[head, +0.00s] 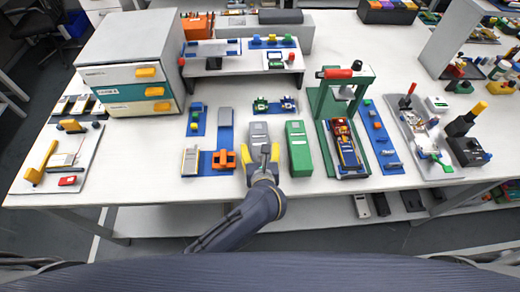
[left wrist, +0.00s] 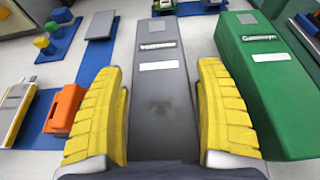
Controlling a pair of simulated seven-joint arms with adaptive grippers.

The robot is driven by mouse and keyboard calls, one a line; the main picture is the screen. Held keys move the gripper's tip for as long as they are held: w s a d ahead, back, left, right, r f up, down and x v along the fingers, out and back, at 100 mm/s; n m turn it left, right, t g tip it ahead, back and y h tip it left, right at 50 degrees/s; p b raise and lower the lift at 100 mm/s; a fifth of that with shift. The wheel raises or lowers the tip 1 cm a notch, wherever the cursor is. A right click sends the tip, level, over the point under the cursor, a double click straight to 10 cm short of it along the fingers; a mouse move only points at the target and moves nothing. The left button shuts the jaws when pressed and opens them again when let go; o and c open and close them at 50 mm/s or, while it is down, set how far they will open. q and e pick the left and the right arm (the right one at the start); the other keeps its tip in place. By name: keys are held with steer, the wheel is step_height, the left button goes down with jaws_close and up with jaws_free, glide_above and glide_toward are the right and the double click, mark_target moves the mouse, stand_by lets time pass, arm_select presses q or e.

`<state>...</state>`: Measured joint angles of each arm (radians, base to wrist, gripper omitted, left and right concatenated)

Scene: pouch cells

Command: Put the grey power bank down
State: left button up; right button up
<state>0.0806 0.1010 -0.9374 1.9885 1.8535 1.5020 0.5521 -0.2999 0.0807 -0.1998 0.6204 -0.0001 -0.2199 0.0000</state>
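The grey power bank (head: 258,132) is a long box with pale labels on top, just left of a green box (head: 299,150) in the head view. It runs up the middle of the left wrist view (left wrist: 160,95). My left gripper (head: 262,165) is at its near end, with one yellow finger along each long side, shut on it. The power bank looks level and at or very near the table top; its underside and near end are hidden. My right gripper is in neither view.
A narrow gap separates the green box from the grey one. To the left are blue mats (head: 205,164) with an orange block (head: 224,159) and a flat grey slab (head: 225,117). A green frame (head: 324,105) stands to the right. Bare white table shows in front at left.

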arm_select(q)
steer(key=shift+o, duration=0.4)
steer(key=shift+r, duration=0.1)
steer(key=v, duration=1.2)
steer(key=shift+a, duration=0.1)
